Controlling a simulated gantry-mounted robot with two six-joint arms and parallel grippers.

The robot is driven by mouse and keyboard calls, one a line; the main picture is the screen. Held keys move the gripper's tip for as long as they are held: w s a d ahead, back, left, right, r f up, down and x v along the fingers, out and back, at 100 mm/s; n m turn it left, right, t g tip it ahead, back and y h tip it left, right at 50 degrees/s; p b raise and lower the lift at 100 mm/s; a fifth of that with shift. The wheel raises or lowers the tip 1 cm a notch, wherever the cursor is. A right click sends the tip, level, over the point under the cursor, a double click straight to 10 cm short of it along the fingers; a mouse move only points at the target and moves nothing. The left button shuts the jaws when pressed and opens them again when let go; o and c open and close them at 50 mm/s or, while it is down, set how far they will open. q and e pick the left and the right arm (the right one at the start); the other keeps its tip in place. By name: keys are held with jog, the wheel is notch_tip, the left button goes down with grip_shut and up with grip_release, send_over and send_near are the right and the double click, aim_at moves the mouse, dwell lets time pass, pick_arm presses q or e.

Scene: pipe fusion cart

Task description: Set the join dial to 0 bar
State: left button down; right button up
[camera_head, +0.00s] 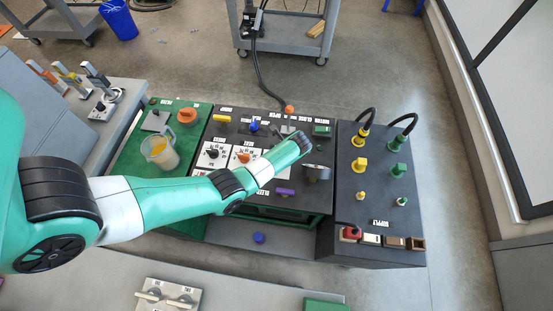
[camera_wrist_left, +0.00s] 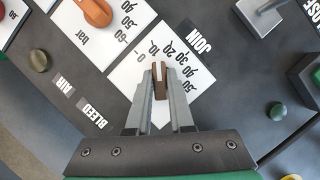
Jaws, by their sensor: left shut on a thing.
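The join dial (camera_wrist_left: 199,88) is a white square plate in the left wrist view, with a scale starting at 0 on the left and rising clockwise, next to a JOIN label (camera_wrist_left: 201,38). Its brown knob (camera_wrist_left: 161,91) has a pale mark that points up, roughly toward the 10. My left gripper (camera_wrist_left: 160,72) is shut on this knob, one finger on each side. In the head view my left arm reaches over the panel and hides most of this dial. My right gripper is not in view.
A dial with an orange knob (camera_wrist_left: 97,12) sits close on the upper left. A dark round button (camera_wrist_left: 38,60) lies left, a green one (camera_wrist_left: 277,111) right. In the head view a jug (camera_head: 160,152) stands left on the panel, and yellow and green connectors (camera_head: 359,165) stand right.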

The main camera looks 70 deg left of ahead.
pick_arm(q)
jog(key=n+b, duration=0.1)
jog(key=n, duration=0.1)
jog(key=n+g+b, duration=0.1)
jog(key=n, duration=0.1)
jog(key=shift+w+f+n+g+h+b, duration=0.1)
jog(key=shift+f+n+g+h+b, duration=0.05)
jog(key=shift+n+g+h+b, duration=0.45)
jog(key=shift+n+h+b, duration=0.55)
jog(key=shift+n, duration=0.65)
jog(key=c, duration=0.8)
grip_release()
jog(key=shift+r, duration=0.2)
